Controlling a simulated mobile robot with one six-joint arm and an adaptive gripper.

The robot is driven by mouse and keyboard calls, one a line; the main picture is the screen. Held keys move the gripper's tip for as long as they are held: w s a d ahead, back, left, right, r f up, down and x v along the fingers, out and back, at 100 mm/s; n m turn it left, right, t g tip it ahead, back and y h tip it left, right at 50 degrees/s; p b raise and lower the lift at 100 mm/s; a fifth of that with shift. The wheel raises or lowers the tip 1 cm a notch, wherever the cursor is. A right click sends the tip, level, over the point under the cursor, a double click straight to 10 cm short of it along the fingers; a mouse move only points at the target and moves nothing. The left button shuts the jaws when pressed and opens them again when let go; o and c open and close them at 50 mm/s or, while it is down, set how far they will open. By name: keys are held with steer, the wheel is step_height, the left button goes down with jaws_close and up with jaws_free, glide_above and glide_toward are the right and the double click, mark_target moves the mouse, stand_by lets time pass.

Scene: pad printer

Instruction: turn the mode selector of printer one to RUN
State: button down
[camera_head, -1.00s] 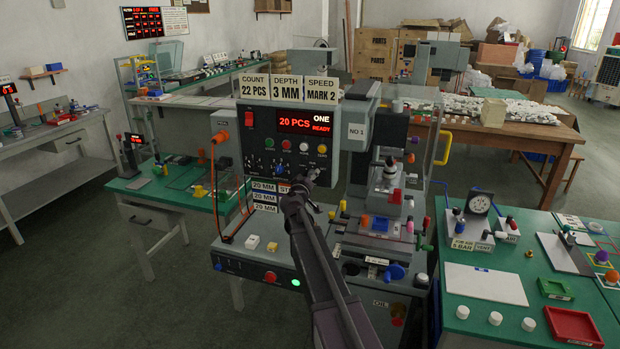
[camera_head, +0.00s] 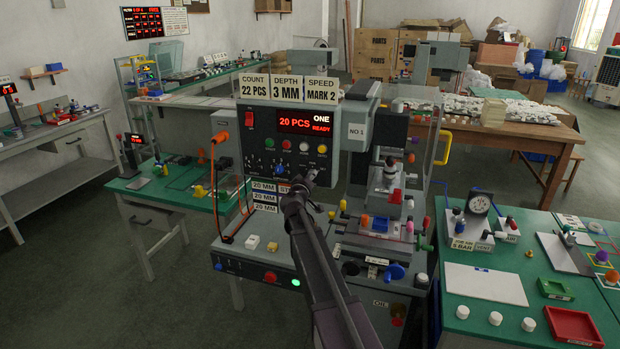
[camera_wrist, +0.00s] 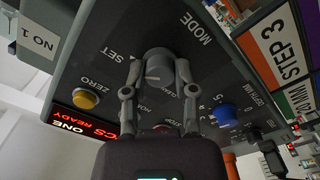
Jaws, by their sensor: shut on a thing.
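The mode selector (camera_wrist: 158,62) is a round grey knob on the dark front panel of printer one (camera_head: 285,150), with MODE and SET lettered beside it in the wrist view. My gripper (camera_wrist: 158,72) has a finger on either side of the knob and is shut on it. Another small label by the knob is too dim to read surely, and I cannot tell where the knob points. In the head view my gripper (camera_head: 308,180) is at the lower right of the panel and hides the knob.
A yellow button (camera_wrist: 85,99) and a blue knob (camera_wrist: 225,113) sit close to my fingers on the same panel. The red display (camera_head: 305,123) reads 20 PCS, ONE, READY. The clear guard with a yellow handle (camera_head: 443,147) stands to the right.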

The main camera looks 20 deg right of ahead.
steer(key=n, duration=1.1)
steer(key=shift+w, duration=0.15)
stand_by(0.3)
steer(key=shift+c, duration=2)
jaws_free()
steer(key=shift+s, duration=0.2)
steer(key=v, duration=1.1)
steer(key=shift+s+a, duration=0.25)
steer(key=shift+a, duration=0.05)
